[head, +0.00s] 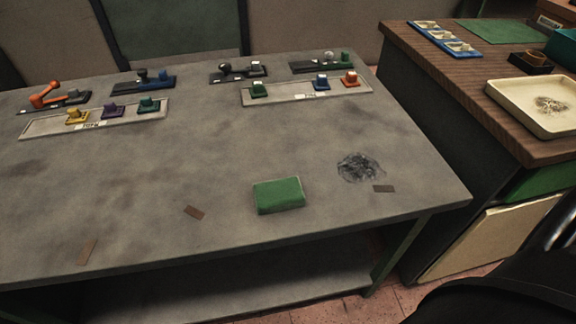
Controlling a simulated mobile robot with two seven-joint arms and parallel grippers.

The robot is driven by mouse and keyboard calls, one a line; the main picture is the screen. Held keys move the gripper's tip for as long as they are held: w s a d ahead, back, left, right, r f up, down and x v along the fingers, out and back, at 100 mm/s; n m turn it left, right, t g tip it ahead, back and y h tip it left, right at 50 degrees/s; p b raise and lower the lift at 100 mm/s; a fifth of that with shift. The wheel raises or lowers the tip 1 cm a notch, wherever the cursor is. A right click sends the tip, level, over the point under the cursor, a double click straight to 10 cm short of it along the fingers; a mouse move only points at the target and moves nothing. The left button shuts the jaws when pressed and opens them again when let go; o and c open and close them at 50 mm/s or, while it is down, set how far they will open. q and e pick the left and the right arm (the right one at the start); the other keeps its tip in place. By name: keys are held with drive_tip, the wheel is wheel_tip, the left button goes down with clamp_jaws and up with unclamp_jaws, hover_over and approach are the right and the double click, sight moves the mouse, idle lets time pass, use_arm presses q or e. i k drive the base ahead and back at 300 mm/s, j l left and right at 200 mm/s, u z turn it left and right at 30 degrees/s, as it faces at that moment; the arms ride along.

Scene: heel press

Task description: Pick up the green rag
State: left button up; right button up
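The green rag (279,195) is a folded, flat rectangular block. It lies on the grey table (230,160) near its front edge, right of the middle. Nothing touches it. Neither of my grippers shows in the head view. A dark part, probably of my own right arm, fills the lower right corner, and no fingers show on it.
Trays (95,122) with coloured pieces and small black fixtures (238,72) line the back. A wooden-topped bench (450,100) with a cream tray (535,105) stands right.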

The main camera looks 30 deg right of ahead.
sight(278, 196)
drive_tip(key=z, duration=0.85)
